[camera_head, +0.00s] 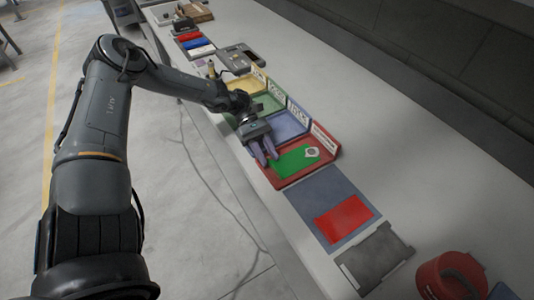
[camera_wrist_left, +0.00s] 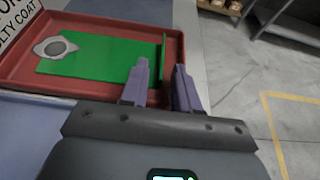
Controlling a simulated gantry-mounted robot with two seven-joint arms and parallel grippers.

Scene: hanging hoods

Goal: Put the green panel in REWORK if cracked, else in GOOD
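The green panel (camera_head: 291,162) lies in the red tray (camera_head: 276,185). It is flat and bright green, with a light grey ring-shaped piece with a dark hole at one end. In the left wrist view the panel (camera_wrist_left: 95,56) has a thin upright green flange at its other end. I can make out no crack, but part of the surface is small or hidden. My left gripper (camera_head: 264,155) is at the flange end; its two purple fingers (camera_wrist_left: 160,75) are apart, with the flange showing in the gap. Contact is not visible. My right gripper is out of view.
Yellow (camera_head: 245,84), green and blue (camera_head: 288,126) trays with signs stand in a row beyond the red one. A red panel (camera_head: 343,219) lies on a blue-grey mat, near a dark grey plate (camera_head: 376,260) and a red round container (camera_head: 450,278).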

